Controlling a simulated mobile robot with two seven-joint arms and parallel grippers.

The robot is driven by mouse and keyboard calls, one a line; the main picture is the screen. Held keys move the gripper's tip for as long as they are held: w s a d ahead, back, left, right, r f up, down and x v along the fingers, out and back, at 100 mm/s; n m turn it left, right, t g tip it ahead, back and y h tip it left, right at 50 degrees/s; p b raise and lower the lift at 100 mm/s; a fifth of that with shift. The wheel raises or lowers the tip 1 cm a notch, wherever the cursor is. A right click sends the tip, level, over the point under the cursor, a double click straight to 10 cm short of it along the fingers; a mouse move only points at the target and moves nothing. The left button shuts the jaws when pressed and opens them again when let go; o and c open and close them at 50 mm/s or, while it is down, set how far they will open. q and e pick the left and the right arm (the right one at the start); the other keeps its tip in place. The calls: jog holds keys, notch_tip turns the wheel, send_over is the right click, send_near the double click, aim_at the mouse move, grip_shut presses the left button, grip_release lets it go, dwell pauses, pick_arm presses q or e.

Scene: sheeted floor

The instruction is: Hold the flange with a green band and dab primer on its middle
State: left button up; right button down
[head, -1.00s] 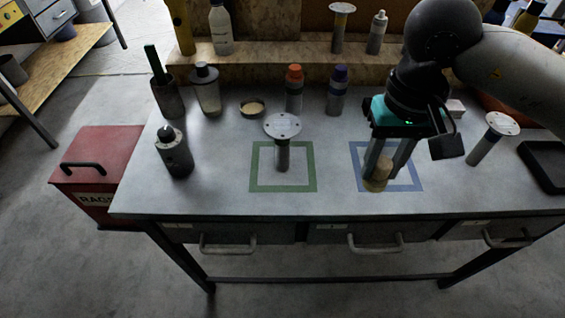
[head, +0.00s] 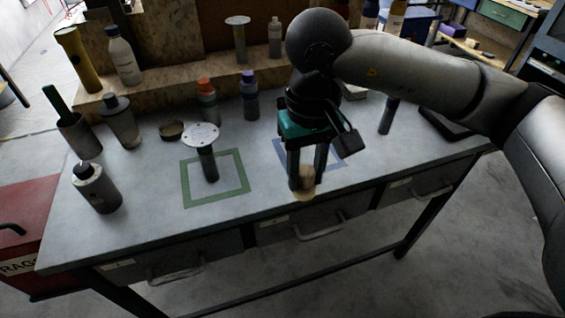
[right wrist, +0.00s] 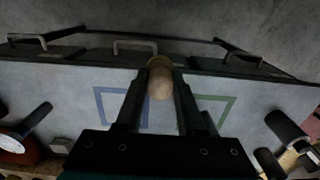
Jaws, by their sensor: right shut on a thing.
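A flange (head: 201,136) with a pale round disc on a dark stem stands upright inside the green square on the table. I cannot make out a green band on its stem. My right gripper (head: 304,184) points down over the near part of the blue square, to the right of that flange. It is shut on a tan, round-ended piece (head: 303,194), which also shows between the fingers in the right wrist view (right wrist: 160,82). I cannot tell whether this piece touches the table. An open round tin (head: 171,130) sits behind the green square. My left gripper is out of view.
A holder with a green-handled tool (head: 72,132) and bottles (head: 97,188) stand at the left. Two capped bottles (head: 207,100) stand behind. Another flange (head: 238,38) is on the wooden shelf. A red bin (head: 28,240) stands left of the table.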

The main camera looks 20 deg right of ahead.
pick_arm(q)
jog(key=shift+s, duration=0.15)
pick_arm(e)
jog(key=w+a+r, duration=0.5)
jog(key=w+a, duration=0.2)
jog(key=w, duration=0.2)
jog(key=w+a+r, duration=0.6)
jog(key=w+a, duration=0.2)
jog(key=w, duration=0.1)
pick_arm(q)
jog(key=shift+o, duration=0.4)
